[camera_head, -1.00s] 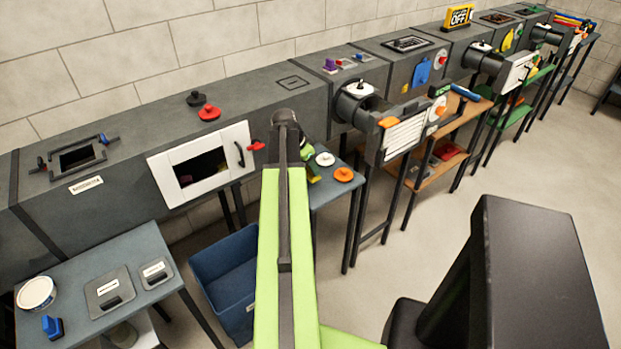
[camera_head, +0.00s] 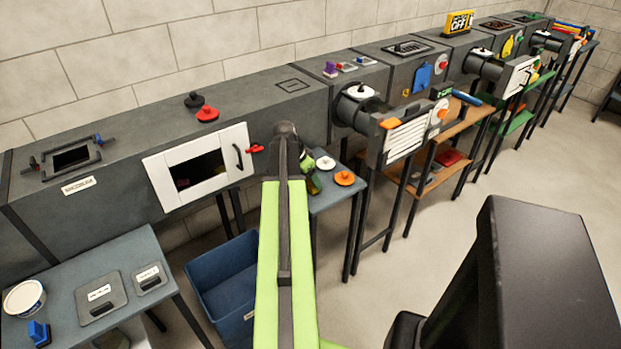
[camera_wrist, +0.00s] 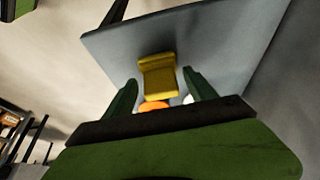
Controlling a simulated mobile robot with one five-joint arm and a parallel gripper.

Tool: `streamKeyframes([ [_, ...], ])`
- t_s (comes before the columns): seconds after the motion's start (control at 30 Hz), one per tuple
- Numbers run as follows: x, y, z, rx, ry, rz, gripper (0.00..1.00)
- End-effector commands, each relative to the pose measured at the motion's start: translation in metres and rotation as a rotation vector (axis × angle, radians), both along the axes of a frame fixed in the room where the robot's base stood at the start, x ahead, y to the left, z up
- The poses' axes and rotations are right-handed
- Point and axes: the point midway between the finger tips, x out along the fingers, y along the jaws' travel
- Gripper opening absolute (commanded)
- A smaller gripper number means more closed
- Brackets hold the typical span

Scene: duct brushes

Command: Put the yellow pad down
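The yellow pad (camera_wrist: 157,77) shows in the wrist view against the grey-blue table top (camera_wrist: 200,40). It appears to lie on that top, though contact is hard to judge. My gripper (camera_wrist: 160,77) has its two green fingers spread, one on each side of the pad, with a visible gap at both sides. In the head view, my gripper (camera_head: 311,176) is over the small table (camera_head: 335,196) and partly hidden by my arm. I cannot make out the pad there.
An orange knob-topped disc (camera_head: 344,178) and a white one (camera_head: 325,162) sit on the table close to my gripper. The grey duct with its white framed opening (camera_head: 197,168) stands behind. A blue bin (camera_head: 228,281) is on the floor to the left.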

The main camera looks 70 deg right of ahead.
Motion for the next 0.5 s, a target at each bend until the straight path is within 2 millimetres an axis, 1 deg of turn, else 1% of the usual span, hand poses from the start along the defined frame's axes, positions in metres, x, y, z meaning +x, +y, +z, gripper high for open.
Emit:
streamKeyframes([
  [0.17, 0.0, 0.0, 0.0, 0.0, 0.0, 0.0, 0.65],
  [0.27, 0.0, 0.0, 0.004, 0.0, 0.0, 0.0, 0.65],
  [0.37, 0.001, 0.002, 0.014, 0.0, 0.0, 0.0, 0.65],
  [0.5, 0.005, 0.01, 0.039, 0.0, 0.0, -0.001, 0.65],
])
